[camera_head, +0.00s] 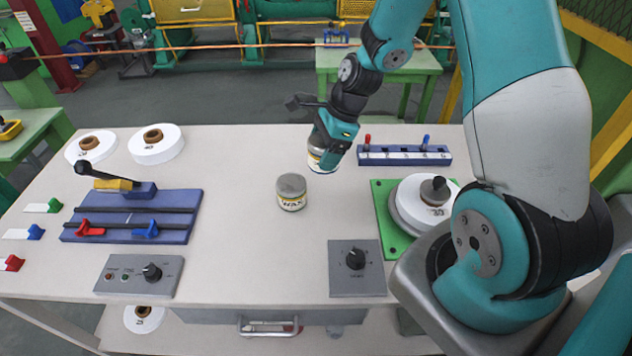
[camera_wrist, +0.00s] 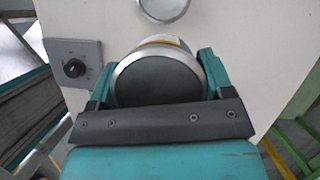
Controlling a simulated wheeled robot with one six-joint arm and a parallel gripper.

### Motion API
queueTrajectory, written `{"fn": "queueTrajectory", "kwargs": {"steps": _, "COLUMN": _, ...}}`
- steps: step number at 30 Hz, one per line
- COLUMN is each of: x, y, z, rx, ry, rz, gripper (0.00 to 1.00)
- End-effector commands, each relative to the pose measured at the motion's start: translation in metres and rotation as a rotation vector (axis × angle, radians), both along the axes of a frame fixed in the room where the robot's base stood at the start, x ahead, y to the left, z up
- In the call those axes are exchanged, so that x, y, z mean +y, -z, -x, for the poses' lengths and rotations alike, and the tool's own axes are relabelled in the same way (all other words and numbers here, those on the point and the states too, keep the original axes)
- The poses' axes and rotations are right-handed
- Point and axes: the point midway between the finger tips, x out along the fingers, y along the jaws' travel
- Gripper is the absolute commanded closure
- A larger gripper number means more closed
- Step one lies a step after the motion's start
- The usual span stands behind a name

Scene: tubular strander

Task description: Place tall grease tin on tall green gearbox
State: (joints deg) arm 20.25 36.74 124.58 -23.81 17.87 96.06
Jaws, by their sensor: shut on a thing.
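My gripper (camera_head: 333,143) is shut on a round tin (camera_head: 316,158) with a pale label, which is tilted in the head view and partly hidden by the fingers. In the wrist view the dark lid with a bright rim of the held tin (camera_wrist: 158,82) sits between the two fingers. Its label is too small to read. I cannot tell whether it touches the table. A second tin (camera_head: 291,194), marked WAX, stands upright on the table in front of it, apart from it. I cannot make out a tall green gearbox for certain among the green machines behind.
A blue fixture (camera_head: 130,215) and a knob box (camera_head: 138,275) are at the left. Another knob box (camera_head: 356,267), a green plate (camera_head: 388,222) with a white reel and a blue rack (camera_head: 404,155) are at the right.

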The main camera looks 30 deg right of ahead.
Motion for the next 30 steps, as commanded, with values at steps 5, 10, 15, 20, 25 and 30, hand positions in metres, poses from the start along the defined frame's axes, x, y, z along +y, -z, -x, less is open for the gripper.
{"fn": "queueTrajectory", "kwargs": {"steps": 5, "x": 0.002, "y": 0.047, "z": 0.001, "rx": 0.005, "ry": -0.001, "rz": -0.003, "gripper": 0.58}}
{"fn": "queueTrajectory", "kwargs": {"steps": 10, "x": 0.001, "y": 0.073, "z": 0.000, "rx": 0.001, "ry": -0.002, "rz": 0.000, "gripper": 0.58}}
{"fn": "queueTrajectory", "kwargs": {"steps": 15, "x": 0.001, "y": 0.089, "z": 0.000, "rx": 0.001, "ry": -0.002, "rz": 0.000, "gripper": 0.58}}
{"fn": "queueTrajectory", "kwargs": {"steps": 20, "x": 0.000, "y": 0.111, "z": 0.000, "rx": 0.001, "ry": 0.001, "rz": 0.000, "gripper": 0.58}}
{"fn": "queueTrajectory", "kwargs": {"steps": 25, "x": 0.000, "y": 0.116, "z": 0.000, "rx": -0.002, "ry": 0.000, "rz": 0.001, "gripper": 0.58}}
{"fn": "queueTrajectory", "kwargs": {"steps": 30, "x": 0.000, "y": 0.117, "z": 0.000, "rx": -0.002, "ry": 0.000, "rz": 0.001, "gripper": 0.58}}
